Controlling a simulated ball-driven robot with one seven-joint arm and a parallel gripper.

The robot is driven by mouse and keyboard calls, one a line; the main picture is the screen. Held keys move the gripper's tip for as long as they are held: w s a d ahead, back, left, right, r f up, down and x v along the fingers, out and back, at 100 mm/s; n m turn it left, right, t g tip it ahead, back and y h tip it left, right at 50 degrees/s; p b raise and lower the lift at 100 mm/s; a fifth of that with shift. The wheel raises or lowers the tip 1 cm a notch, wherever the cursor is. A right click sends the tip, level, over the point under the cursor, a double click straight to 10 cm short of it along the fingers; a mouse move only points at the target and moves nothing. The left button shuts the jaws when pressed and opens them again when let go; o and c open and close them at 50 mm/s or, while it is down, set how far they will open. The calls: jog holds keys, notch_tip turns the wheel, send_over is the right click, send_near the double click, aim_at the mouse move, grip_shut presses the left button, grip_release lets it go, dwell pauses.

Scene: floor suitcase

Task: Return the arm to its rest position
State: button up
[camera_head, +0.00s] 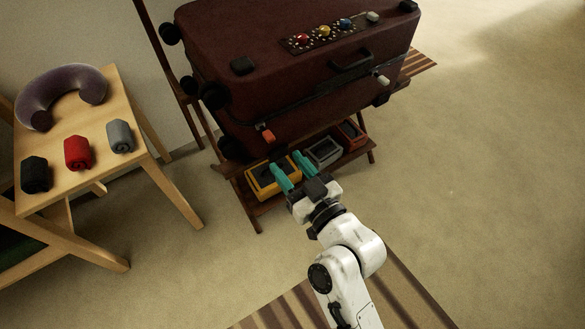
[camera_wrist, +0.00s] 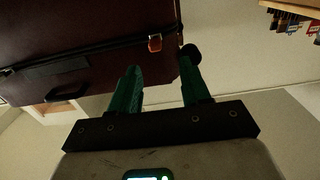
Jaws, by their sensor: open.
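My gripper (camera_head: 293,174) has teal fingers spread apart with nothing between them. In the head view it is in front of the low wooden rack, its fingers overlapping the yellow tray (camera_head: 262,187) in the picture. In the wrist view the two fingers (camera_wrist: 160,90) stand apart, with the dark red suitcase (camera_wrist: 90,40) behind them. My white arm reaches up from the bottom of the head view. The suitcase (camera_head: 290,60) is closed and lies on the rack above the trays. How far the fingers are from the yellow tray is hard to tell.
A grey tray (camera_head: 323,153) and a red tray (camera_head: 350,134) sit beside the yellow one. A wooden table (camera_head: 150,175) at left holds a purple neck pillow (camera_head: 52,88) and black, red and grey rolls. Open carpet (camera_head: 490,190) lies at right.

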jog(key=shift+s+d, duration=0.2)
jog(key=shift+s, duration=0.1)
dwell(0.4)
